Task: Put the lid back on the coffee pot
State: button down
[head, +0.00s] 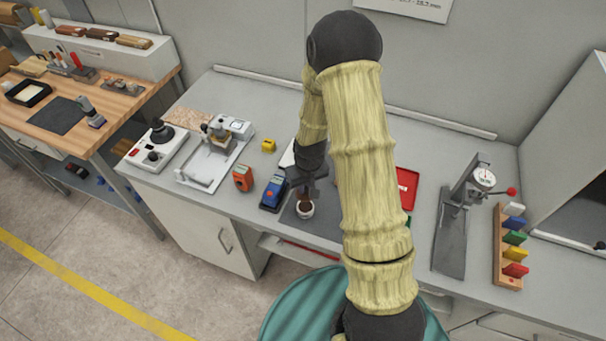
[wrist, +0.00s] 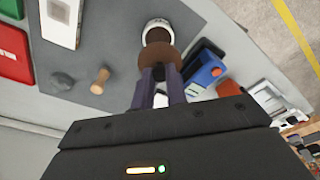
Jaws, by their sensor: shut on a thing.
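My gripper (wrist: 160,80) is shut on a brown round piece, which looks like the lid (wrist: 163,58). Its grip point is hidden between the fingers. Just beyond the lid in the wrist view is a white round vessel, which looks like the coffee pot (wrist: 149,25), with its rim showing and a brownish inside. In the head view my gripper (head: 306,186) points down over the white pot (head: 305,213), with brown showing at its top. The lid overlaps the pot in the wrist view; I cannot tell whether they touch.
A dark mat (wrist: 112,50) lies under the pot, with a small wooden peg-like piece (wrist: 100,80) on it. A blue device (head: 273,193) and an orange one (head: 243,178) stand left of the pot. A red tray (head: 407,186) and a gauge stand (head: 455,225) are to the right.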

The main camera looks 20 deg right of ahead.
aim_at(306, 195)
jog(key=shift+s+r, duration=0.1)
jog(key=shift+s, duration=0.05)
jog(key=shift+f+b, duration=2.45)
jog(key=shift+f, duration=0.8)
jog(key=shift+f, duration=0.15)
dwell(0.5)
jog(key=c, duration=0.9)
grip_release()
jog(key=shift+o, duration=0.2)
